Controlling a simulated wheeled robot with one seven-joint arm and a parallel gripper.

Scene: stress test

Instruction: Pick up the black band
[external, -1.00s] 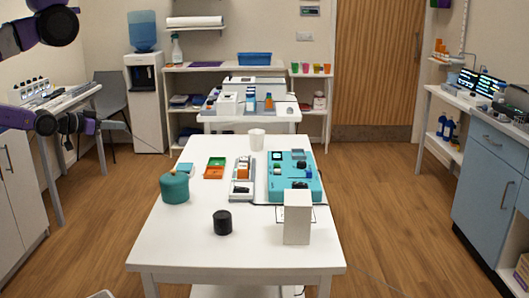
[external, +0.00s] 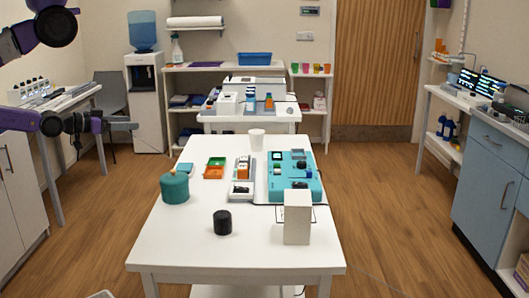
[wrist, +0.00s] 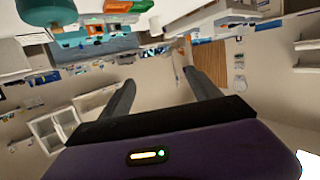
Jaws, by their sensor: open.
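A short black cylinder (external: 222,222) stands on the front middle of the white table (external: 180,248). It looks like the black band, perhaps rolled up, but I cannot tell for sure. My gripper (external: 134,125) is at the left in the external view, left of the table and well apart from the black cylinder. In the wrist view my gripper (wrist: 158,77) shows two spread fingers with nothing between them. The black cylinder cannot be made out in the wrist view.
A teal pot (external: 174,188) stands left on the table. Green and orange trays (external: 214,173), a teal board (external: 312,193) with parts and a white cup (external: 257,139) lie further back. A tall white box (external: 297,220) stands at front right. The front left of the table is clear.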

